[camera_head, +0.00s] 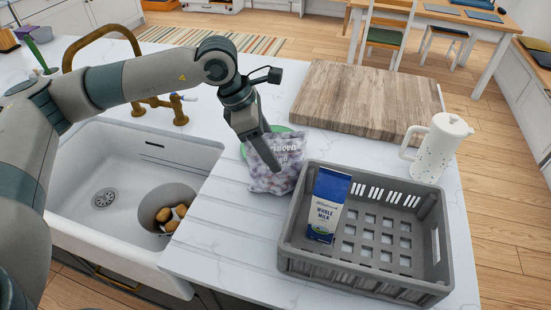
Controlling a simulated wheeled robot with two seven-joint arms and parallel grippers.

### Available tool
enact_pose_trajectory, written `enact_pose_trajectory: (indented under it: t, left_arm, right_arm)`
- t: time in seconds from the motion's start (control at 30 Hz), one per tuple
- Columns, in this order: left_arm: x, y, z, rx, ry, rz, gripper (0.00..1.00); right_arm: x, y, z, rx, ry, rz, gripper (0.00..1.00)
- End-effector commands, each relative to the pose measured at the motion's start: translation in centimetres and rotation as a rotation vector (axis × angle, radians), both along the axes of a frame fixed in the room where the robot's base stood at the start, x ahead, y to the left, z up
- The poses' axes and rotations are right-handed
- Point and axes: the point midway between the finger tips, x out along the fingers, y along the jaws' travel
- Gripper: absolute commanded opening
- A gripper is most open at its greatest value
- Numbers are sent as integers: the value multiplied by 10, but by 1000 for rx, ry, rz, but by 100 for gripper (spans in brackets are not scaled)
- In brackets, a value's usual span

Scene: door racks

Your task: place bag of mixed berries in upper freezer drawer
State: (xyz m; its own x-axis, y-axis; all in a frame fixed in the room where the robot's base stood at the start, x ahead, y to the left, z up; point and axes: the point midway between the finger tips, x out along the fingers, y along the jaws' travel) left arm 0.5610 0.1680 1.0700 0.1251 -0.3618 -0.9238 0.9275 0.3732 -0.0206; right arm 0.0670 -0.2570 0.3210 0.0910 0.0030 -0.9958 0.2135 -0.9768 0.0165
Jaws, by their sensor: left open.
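A bag of mixed berries (270,182), pale with purple patches and printed lettering, stands on the white counter left of the grey crate. Behind it shows the edge of a green round thing (281,129). My left gripper (275,163) reaches down from the upper left, its fingers in front of the bag's upper part. It is open; I cannot tell whether a finger touches the bag or whether the bag is between the fingers. My right gripper is not in view. No freezer drawer is in view.
A grey crate (285,262) holds a milk carton (326,205). A white pitcher (439,150) stands behind it, near a wooden board (368,97). A white sink (90,223) with a brass tap (103,32) lies left. The counter's front strip is clear.

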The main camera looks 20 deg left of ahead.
Motion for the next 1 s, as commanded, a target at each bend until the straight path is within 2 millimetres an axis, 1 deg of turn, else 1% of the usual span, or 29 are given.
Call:
enact_pose_trajectory:
  t: [0.03,0.1,0.33,0.5,0.7,1.0]
  left_arm:
    - [0,4,6,0,-4,2,53]
    - [-2,9,18,0,-5,2,53]
    - [-7,22,55,-1,-3,1,53]
    - [-9,28,72,-1,-1,1,53]
    - [-11,31,78,0,0,0,53]
    - [-11,30,78,0,0,0,53]
  right_arm:
    - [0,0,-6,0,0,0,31]
    - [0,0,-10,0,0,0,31]
    - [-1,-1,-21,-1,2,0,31]
    - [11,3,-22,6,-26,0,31]
    - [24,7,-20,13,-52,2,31]
    - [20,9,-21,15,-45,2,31]
